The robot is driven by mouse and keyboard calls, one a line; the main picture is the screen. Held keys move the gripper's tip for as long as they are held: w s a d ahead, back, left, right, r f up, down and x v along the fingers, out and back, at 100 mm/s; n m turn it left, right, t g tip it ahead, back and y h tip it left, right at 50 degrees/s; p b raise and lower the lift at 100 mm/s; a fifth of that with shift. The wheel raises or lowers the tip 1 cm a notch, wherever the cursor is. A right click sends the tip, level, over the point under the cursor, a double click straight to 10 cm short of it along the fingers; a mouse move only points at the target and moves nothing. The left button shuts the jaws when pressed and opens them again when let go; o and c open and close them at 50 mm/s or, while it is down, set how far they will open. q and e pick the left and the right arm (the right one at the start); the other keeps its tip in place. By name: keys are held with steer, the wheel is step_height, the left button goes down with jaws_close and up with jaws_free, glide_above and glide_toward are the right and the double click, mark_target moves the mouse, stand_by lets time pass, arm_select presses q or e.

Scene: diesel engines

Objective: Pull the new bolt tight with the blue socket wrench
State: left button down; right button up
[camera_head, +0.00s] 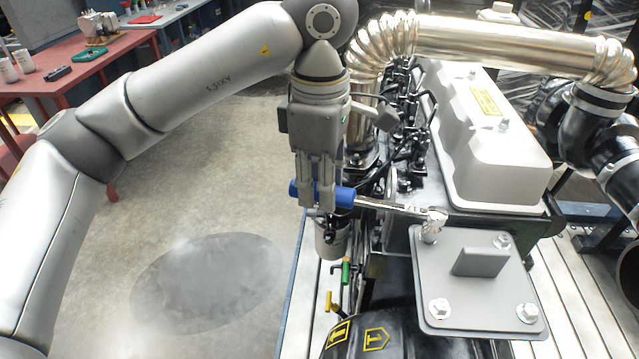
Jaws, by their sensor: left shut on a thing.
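My left gripper (323,207) is shut on the blue handle (341,196) of the socket wrench. The wrench's silver shaft (390,206) runs right from the gripper, roughly level. Its socket head (433,225) sits over the upper left corner of the grey cover plate (472,309), and the bolt at that corner is hidden under it. Other bolts show at the plate's lower left (439,308), lower right (527,312) and upper right (502,242) corners. A raised grey block (480,262) stands on the plate. My right gripper is not in view.
The engine's light grey valve cover (480,140) and a shiny exhaust pipe (490,45) stand behind the plate. Black lines and fittings (408,150) lie close right of the gripper. A red workbench (70,70) is at the back left. The floor left of the gripper is clear.

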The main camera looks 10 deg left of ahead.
arm_select(q)
steer(key=shift+w+d+r, duration=0.1)
steer(key=shift+r, duration=0.35)
steer(key=shift+r+p, duration=2.6)
steer(key=shift+r, duration=1.05)
steer(key=shift+f, duration=0.1)
